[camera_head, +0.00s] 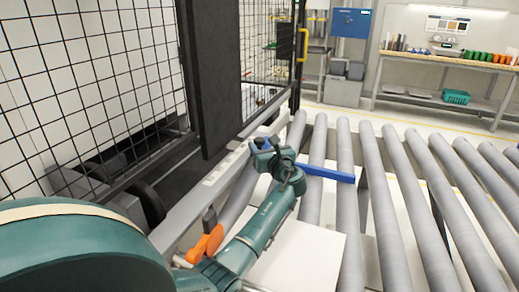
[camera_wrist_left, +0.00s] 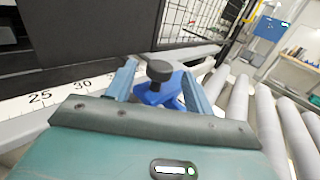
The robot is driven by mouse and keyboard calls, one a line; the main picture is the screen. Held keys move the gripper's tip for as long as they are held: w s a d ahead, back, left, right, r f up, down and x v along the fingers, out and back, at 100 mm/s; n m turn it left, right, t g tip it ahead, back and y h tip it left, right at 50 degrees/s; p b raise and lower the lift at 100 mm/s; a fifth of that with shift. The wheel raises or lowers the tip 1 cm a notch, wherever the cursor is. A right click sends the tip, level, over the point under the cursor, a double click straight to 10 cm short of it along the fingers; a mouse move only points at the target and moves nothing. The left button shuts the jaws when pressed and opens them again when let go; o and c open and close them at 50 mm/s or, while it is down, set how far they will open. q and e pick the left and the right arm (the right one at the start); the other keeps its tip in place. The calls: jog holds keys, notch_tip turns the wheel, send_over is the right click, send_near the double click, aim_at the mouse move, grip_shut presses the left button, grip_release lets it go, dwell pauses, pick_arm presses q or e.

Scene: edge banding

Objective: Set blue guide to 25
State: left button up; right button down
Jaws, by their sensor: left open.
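The blue guide (camera_head: 325,173) is a flat bar reaching out over the rollers in the head view. Its blue base with a black knob (camera_wrist_left: 159,71) sits on the rail in the left wrist view. My left gripper (camera_wrist_left: 160,92) is open, with one finger on each side of the blue base and knob; I cannot tell whether they touch. In the head view my left gripper (camera_head: 265,150) partly hides the guide's base. The scale (camera_wrist_left: 62,92) shows 25 and 30 at the left; the base stands to the right of the 30. My right gripper is not in view.
Grey rollers (camera_head: 395,190) fill the right side. A white board (camera_head: 300,255) lies on them near my arm. A dark panel (camera_head: 212,75) and mesh fence (camera_head: 85,70) stand behind the rail. An orange handle (camera_head: 206,244) is on the near rail.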

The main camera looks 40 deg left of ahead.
aim_at(261, 143)
pick_arm(q)
jog(key=shift+b+x, duration=0.65)
jog(key=shift+x, duration=0.6)
jog(key=shift+w+a, duration=0.25)
jog(key=shift+a, duration=0.25)
jog(key=shift+c, duration=0.4)
grip_shut()
